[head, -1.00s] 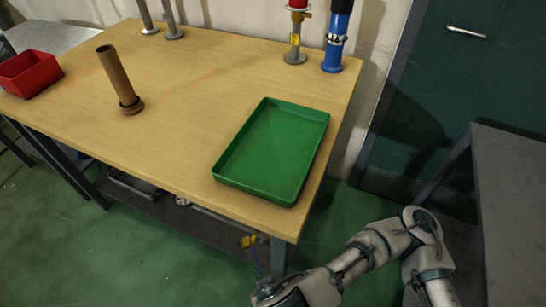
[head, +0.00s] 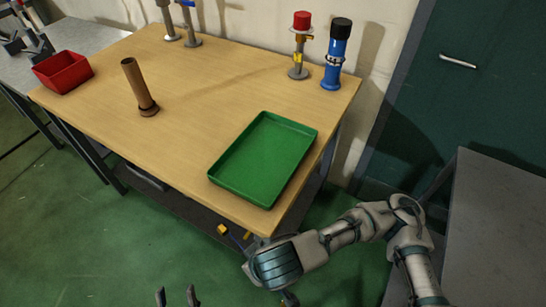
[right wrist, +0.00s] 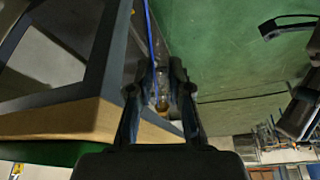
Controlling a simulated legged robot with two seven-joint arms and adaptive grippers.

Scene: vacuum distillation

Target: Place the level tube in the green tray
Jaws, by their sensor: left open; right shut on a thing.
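The green tray (head: 214,177) lies empty at the near right corner of the wooden table. My right gripper (right wrist: 162,105) is shut on a slim, clear, amber-tinted tube (right wrist: 162,80), which I take for the level tube, with a thin blue line running up from it. It is beside the table's edge in the wrist view. In the head view the right hand is mostly hidden behind my forearm, below the tray. My left gripper (head: 177,297) is open and empty at the bottom edge, only its fingertips showing, apart from the table.
A brown tube with a flanged foot (head: 138,87) stands on the table (head: 195,100). A red bin (head: 63,72) is at the left. A blue cylinder (head: 336,58) and a red-capped fitting (head: 299,48) stand at the back. The table's middle is clear. A grey bench (head: 500,230) is at right.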

